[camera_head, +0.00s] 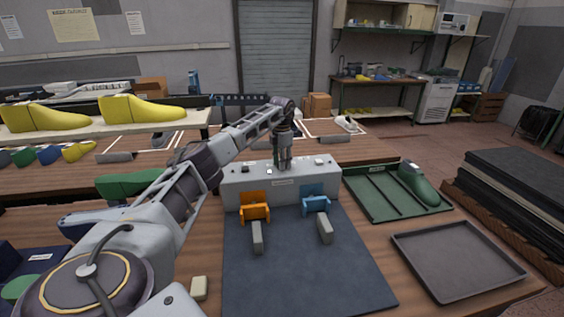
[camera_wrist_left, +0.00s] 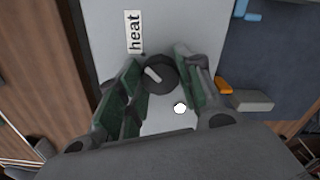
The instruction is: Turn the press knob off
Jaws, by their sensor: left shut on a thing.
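The press is a light grey box (camera_head: 240,190) at the back of a dark mat, with an orange clamp (camera_head: 254,208) and a blue clamp (camera_head: 315,200) at its front. My left gripper (camera_head: 282,165) reaches down to its top. In the left wrist view, the gripper's fingers (camera_wrist_left: 160,85) are shut on the round dark knob (camera_wrist_left: 160,84), one on each side. The knob has a pale pointer that is tilted in the picture. A "heat" label (camera_wrist_left: 134,32) sits beside it. The fingers hide the knob in the head view. My right gripper is not in view.
A green tray (camera_head: 375,205) with a green shoe last (camera_head: 418,186) lies right of the press. An empty grey tray (camera_head: 458,262) is in front of it. Yellow lasts (camera_head: 142,108) stand on a shelf at left. The dark mat (camera_head: 300,275) is mostly clear.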

